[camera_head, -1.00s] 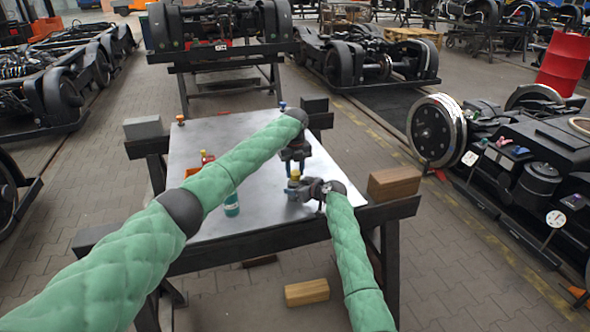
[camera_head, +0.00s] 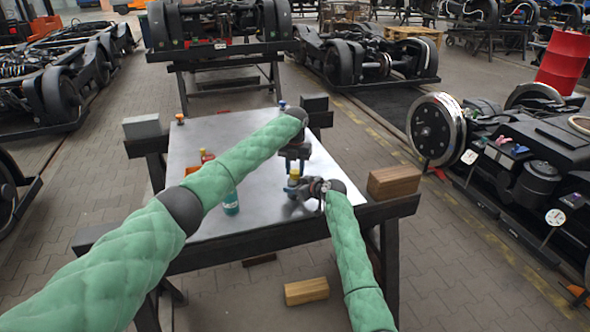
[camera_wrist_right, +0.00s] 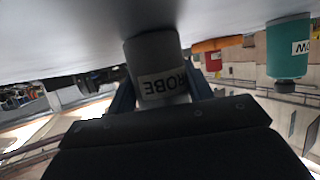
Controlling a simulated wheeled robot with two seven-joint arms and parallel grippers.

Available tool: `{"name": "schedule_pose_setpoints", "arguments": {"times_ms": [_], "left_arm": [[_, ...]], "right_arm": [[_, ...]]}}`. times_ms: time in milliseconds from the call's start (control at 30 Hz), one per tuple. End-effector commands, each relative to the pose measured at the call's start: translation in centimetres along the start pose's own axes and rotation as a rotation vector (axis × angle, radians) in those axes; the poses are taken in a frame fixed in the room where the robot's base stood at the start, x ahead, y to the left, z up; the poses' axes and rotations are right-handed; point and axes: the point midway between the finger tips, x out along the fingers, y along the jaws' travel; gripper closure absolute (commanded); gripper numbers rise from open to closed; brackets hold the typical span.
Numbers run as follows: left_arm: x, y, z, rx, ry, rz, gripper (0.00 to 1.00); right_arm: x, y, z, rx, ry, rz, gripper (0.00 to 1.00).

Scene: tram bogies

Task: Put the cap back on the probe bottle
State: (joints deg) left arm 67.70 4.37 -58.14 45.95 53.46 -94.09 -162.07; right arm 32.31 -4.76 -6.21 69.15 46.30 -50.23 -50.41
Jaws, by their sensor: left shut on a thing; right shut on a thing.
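The probe bottle (camera_wrist_right: 157,65) is a grey-white cylinder with a "PROBE" label, shown upside down in the right wrist view. My right gripper (camera_head: 302,188) is shut around its body, with a blue finger on either side. In the head view the bottle is mostly hidden by the gripper. A small yellow cap (camera_head: 294,173) shows just above it. My left gripper (camera_head: 295,165) reaches down from above and is shut on the cap. Cap and bottle look nearly in line; I cannot tell whether they touch.
A teal bottle (camera_head: 231,203) stands left on the metal-topped table (camera_head: 210,130), partly behind my left arm. It also shows in the right wrist view (camera_wrist_right: 288,48). A wooden block (camera_head: 394,182) lies at the right edge.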

Motion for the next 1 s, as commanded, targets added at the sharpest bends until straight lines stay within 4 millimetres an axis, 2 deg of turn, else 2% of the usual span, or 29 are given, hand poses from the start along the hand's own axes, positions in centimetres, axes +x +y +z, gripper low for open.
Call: {"name": "schedule_pose_setpoints", "arguments": {"times_ms": [33, 67, 167, 533, 900, 1000], "left_arm": [[0.0, 0.1, 0.0, -0.001, 0.000, 0.001, 0.86], [0.0, 0.1, 0.0, -0.002, -0.001, 0.001, 0.62], [0.0, 0.1, 0.0, -0.002, -0.001, 0.001, 0.44], [-0.4, 0.0, 0.0, -0.002, -0.001, 0.000, 0.44], [-4.3, 0.0, 0.0, -0.002, -0.001, 0.001, 0.44], [-4.5, 0.0, 0.0, -0.002, 0.000, 0.000, 0.44]], "right_arm": [[0.0, 0.1, 0.1, 0.000, 0.000, 0.001, 1.00], [0.0, 0.1, 0.1, 0.000, -0.001, 0.001, 1.00], [0.0, 0.1, 0.1, 0.000, -0.001, 0.001, 1.00], [0.0, 0.0, 0.0, 0.000, 0.000, 0.000, 1.00], [0.0, 0.0, 0.0, 0.000, 0.000, 0.000, 1.00], [0.0, 0.0, 0.0, 0.000, 0.000, 0.000, 1.00]]}}
